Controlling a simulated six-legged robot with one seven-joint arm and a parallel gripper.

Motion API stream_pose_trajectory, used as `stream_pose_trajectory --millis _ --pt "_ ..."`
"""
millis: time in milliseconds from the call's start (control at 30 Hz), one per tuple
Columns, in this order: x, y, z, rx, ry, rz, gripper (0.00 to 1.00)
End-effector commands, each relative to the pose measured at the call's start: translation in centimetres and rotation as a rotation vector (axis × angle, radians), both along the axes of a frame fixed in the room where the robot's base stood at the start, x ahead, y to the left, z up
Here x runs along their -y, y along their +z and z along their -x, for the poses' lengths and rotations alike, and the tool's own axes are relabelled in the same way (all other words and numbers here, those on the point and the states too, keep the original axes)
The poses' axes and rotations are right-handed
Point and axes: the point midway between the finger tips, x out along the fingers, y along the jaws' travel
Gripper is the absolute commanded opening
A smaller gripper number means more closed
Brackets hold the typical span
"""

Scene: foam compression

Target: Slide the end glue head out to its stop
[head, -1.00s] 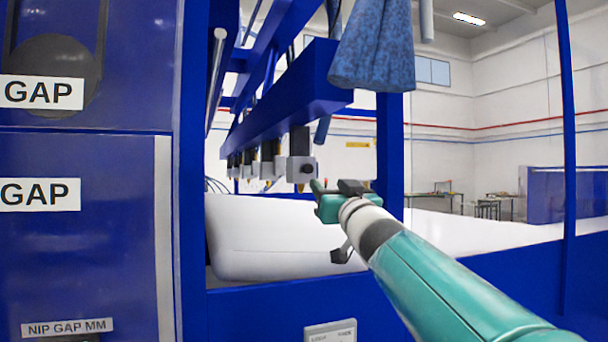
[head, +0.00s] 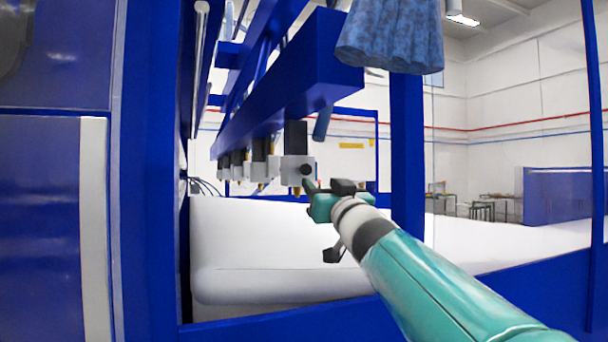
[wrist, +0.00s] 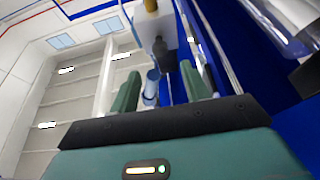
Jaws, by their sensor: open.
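The end glue head (head: 296,166) is a pale grey block with a black upper part, a brass nozzle below and a dark round knob on its near side. It hangs under the blue beam (head: 290,85), nearest in a row of several heads. My gripper (head: 309,186) is just right of and slightly below it, seemingly apart from it. In the wrist view the two green fingers of my gripper (wrist: 162,88) stand apart with nothing held between them. The glue head (wrist: 153,32) with its dark knob (wrist: 160,50) is ahead, beyond the fingertips.
A white foam block (head: 260,250) lies below the heads. A blue upright post (head: 407,150) stands right of my gripper. A blue patterned cloth-like piece (head: 392,38) hangs above. A blue cabinet (head: 50,200) fills the left.

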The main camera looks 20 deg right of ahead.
Motion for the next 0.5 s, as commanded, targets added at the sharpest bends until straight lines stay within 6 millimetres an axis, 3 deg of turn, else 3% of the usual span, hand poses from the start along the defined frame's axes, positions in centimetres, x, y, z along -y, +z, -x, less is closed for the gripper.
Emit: stream_pose_trajectory --millis 167,500 --pt "-0.1 0.2 -0.3 -0.001 0.001 0.0 0.46" --pt "-0.1 2.0 -4.5 -0.002 0.001 0.001 0.46"
